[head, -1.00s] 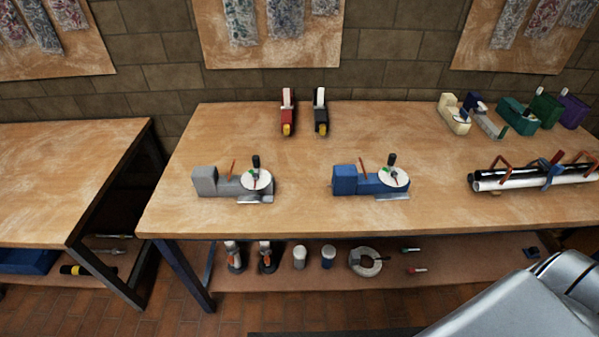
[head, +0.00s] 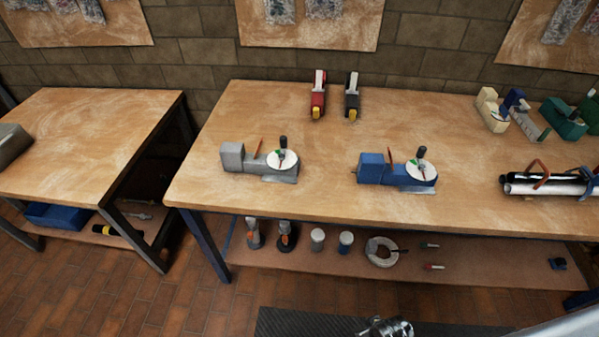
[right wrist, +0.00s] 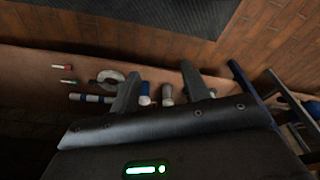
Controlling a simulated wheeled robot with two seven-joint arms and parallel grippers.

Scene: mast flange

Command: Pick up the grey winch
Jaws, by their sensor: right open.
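The grey winch (head: 260,160) stands on the wooden workbench (head: 320,200), left of its middle. It has a blocky grey body, a white round dial on top, a black upright knob and an orange lever. A similar blue winch (head: 397,171) stands to its right. My right gripper (right wrist: 160,68) is open and empty in the right wrist view, its two dark fingers apart. That view faces the lower shelf and floor, and the grey winch cannot be made out there. My left gripper is not in view.
A red tool (head: 318,96) and a black tool (head: 352,98) stand at the bench's back. Coloured devices and a white tube (head: 545,189) are on the right. The lower shelf (head: 470,264) holds bottles, cans and a ring. Another table (head: 80,140) stands left across a gap.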

